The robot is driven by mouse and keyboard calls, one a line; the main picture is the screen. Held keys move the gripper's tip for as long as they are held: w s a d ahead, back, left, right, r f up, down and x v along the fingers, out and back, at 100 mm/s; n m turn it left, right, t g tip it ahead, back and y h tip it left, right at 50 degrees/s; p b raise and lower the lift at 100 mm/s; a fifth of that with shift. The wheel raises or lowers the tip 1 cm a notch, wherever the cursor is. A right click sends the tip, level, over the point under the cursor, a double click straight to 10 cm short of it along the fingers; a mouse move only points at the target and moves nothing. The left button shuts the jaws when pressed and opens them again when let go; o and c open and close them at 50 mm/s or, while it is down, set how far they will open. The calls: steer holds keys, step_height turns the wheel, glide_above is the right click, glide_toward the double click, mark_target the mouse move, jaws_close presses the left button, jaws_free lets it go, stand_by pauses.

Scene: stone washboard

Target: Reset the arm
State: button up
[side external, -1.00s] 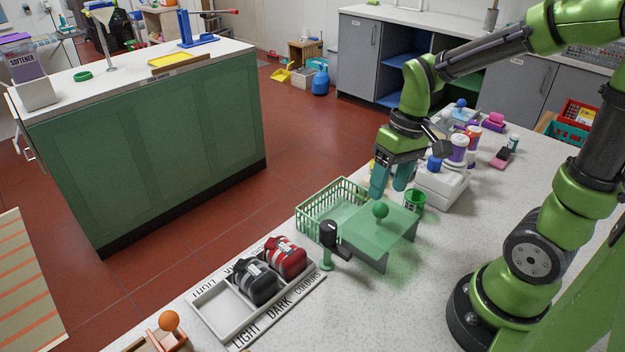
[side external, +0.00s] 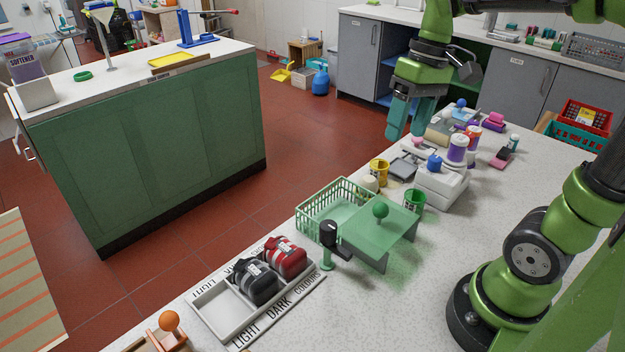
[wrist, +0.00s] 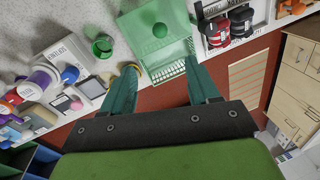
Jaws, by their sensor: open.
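My gripper (side external: 408,117) is raised well above the counter, near its far edge, with its teal fingers pointing down. In the wrist view my gripper (wrist: 163,92) shows its two fingers spread apart with nothing between them. It is open and empty. Below and nearer the camera in the side view is a green stand with a round knob (side external: 380,211). The green stand also shows in the wrist view (wrist: 150,40), beyond the fingers.
A green basket (side external: 335,208) stands beside the green stand. A sorting tray (side external: 225,310) holds a dark bundle (side external: 256,282) and a red bundle (side external: 286,257). A green cup (side external: 414,200), yellow cup (side external: 379,172) and white box (side external: 441,187) stand nearby.

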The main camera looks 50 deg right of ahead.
steer(key=s+a+f+m+t, duration=0.1)
steer(key=s+a+t, duration=0.1)
steer(key=a+t, duration=0.4)
steer(key=shift+s+a+f+m+t, duration=0.35)
steer(key=shift+a+f+m+t, duration=0.05)
steer(key=shift+a, duration=0.25)
